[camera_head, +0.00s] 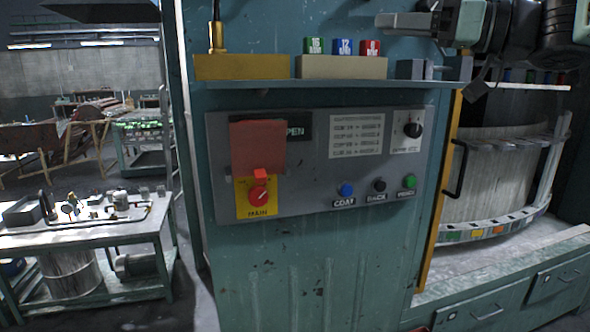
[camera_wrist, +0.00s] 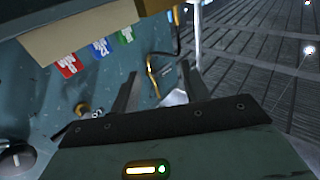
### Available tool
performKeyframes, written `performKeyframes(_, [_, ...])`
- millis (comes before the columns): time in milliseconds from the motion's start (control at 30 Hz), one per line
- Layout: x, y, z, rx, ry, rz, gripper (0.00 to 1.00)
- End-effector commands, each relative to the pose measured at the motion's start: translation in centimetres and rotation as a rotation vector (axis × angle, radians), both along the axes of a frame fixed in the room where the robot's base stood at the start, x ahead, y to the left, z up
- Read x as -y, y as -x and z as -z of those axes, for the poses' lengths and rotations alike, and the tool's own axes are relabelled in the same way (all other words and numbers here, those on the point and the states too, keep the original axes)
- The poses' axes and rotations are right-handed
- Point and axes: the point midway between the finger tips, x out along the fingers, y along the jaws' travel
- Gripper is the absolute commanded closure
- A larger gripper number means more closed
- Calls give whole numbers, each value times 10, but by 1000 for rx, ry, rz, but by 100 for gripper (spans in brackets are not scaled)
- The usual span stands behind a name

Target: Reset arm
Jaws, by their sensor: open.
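My gripper (camera_head: 388,21) shows at the top right of the head view, its fingers pointing left, above and in front of the teal cabinet's shelf (camera_head: 350,83). In the wrist view the two dark fingers of my gripper (camera_wrist: 160,82) stand apart with nothing between them. The arm comes in from the upper right corner and is partly cut off by the frame. Green, blue and red numbered tags (camera_head: 342,47) stand on a beige block on the shelf below and left of the fingers. They also show at the upper left of the wrist view (camera_wrist: 100,47).
A control panel (camera_head: 310,205) with a red switch cover (camera_head: 258,146), knobs and buttons is below the shelf. A yellow block (camera_head: 243,67) with a brass fitting sits on the shelf's left. A curved drum-like unit (camera_head: 495,180) is at right. A workbench (camera_head: 85,235) stands at left.

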Motion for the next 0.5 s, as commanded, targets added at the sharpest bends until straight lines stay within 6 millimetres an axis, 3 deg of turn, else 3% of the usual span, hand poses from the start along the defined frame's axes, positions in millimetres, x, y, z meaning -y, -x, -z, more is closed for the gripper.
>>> performKeyframes(167, [-13,-14,18,-4,-20,105,55])
performKeyframes(333, [-24,-29,51,-41,-10,255,55])
performKeyframes(467, [-34,-34,102,-128,57,399,55])
performKeyframes(500, [-36,-32,127,-174,100,448,55])
